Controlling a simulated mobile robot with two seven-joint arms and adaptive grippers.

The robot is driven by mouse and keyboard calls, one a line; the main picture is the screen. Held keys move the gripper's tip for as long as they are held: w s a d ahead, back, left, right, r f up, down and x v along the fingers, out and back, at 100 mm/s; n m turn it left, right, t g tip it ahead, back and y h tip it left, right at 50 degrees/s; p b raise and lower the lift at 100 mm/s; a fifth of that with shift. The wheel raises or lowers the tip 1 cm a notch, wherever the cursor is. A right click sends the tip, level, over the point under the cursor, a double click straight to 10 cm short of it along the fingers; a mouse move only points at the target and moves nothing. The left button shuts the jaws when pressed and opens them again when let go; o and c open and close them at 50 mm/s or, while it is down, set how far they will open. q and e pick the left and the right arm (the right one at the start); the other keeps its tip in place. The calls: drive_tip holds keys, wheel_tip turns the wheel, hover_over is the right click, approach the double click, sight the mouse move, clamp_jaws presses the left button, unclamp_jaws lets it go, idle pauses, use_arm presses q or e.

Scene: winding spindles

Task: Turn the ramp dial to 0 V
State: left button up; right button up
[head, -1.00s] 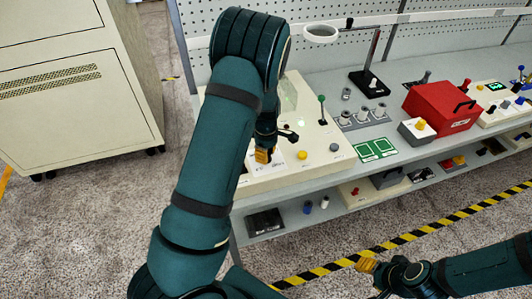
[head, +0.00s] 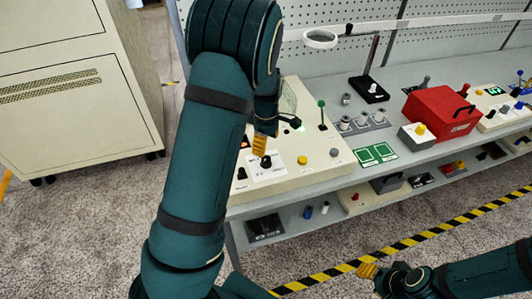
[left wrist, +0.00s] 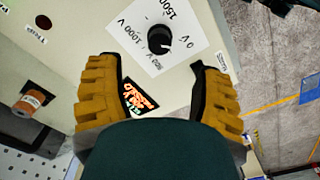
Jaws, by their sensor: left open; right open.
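The ramp dial (head: 266,162) is a black knob on a white scale plate on the cream console (head: 318,168). In the left wrist view the dial (left wrist: 160,39) has voltage labels around it. A white mark shows on its lower right side, toward the 0 V label; I cannot tell whether it lines up exactly. My left gripper (head: 259,145) is open just above and behind the dial in the head view. In the left wrist view its fingers (left wrist: 152,66) are spread, with the dial beyond the tips and apart from them. My right gripper (head: 367,270) is open and empty, low in front of the bench.
A yellow button (head: 302,160), a grey knob (head: 334,152) and a green-tipped lever (head: 322,104) stand on the console right of the dial. A red box (head: 440,114) is farther right. My left arm hides the console's left part.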

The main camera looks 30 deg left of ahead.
sight(266, 159)
use_arm(q)
drive_tip(key=shift+r, duration=2.1)
drive_tip(key=shift+f, duration=0.1)
